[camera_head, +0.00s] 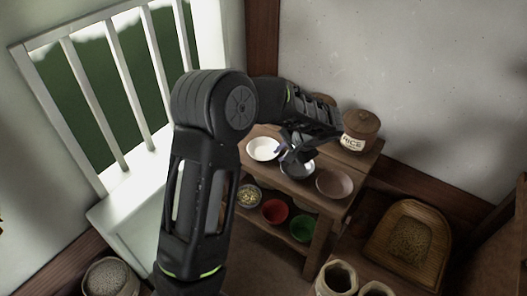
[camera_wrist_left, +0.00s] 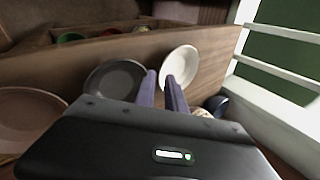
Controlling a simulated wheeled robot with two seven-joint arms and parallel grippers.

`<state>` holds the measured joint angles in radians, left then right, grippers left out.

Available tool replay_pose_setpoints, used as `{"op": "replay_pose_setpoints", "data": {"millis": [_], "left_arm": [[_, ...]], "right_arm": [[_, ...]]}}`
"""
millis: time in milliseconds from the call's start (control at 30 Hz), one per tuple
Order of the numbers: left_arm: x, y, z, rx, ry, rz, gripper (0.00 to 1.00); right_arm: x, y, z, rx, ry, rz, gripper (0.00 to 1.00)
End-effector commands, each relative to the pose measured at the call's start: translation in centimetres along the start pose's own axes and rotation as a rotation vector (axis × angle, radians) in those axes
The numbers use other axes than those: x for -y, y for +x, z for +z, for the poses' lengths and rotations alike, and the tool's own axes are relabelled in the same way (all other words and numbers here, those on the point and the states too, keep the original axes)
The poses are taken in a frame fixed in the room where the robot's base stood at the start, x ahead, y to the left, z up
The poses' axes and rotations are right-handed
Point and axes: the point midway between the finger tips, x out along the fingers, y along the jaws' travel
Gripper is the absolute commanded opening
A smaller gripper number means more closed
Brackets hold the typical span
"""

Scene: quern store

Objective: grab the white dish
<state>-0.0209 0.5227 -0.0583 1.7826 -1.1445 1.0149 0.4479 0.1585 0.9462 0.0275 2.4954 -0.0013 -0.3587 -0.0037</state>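The white dish (camera_head: 263,148) is a shallow round bowl near the left end of the wooden shelf top. It also shows in the left wrist view (camera_wrist_left: 183,60), just beyond my fingertips. My left gripper (camera_head: 284,150) is over the shelf top, at the right side of the white dish. In the left wrist view its two purple-grey fingers (camera_wrist_left: 161,76) stand apart with a narrow gap. One fingertip overlaps the dish's near edge in the picture; I cannot tell if it touches. My right gripper is not in view.
A grey dish (camera_head: 297,170) sits close beside the gripper, and a brown bowl (camera_head: 335,184) farther right. A rice jar (camera_head: 360,131) stands behind. Red (camera_head: 275,211) and green (camera_head: 302,228) bowls are on the lower shelf. A white window rail (camera_head: 128,182) is at the left.

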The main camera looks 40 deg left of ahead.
Motion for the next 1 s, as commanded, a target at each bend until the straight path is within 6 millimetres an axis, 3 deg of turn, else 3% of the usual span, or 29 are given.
{"op": "replay_pose_setpoints", "data": {"millis": [167, 533, 1000], "left_arm": [[0.0, 0.5, 0.0, 0.001, 0.000, 0.000, 0.15], [0.3, 5.0, -0.2, 0.001, 0.000, 0.001, 0.15], [0.3, 5.2, -0.3, 0.000, 0.001, 0.000, 0.15]], "right_arm": [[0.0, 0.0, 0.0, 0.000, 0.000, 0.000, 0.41], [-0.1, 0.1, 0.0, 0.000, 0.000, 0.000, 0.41], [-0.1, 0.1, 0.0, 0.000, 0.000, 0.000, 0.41]]}}
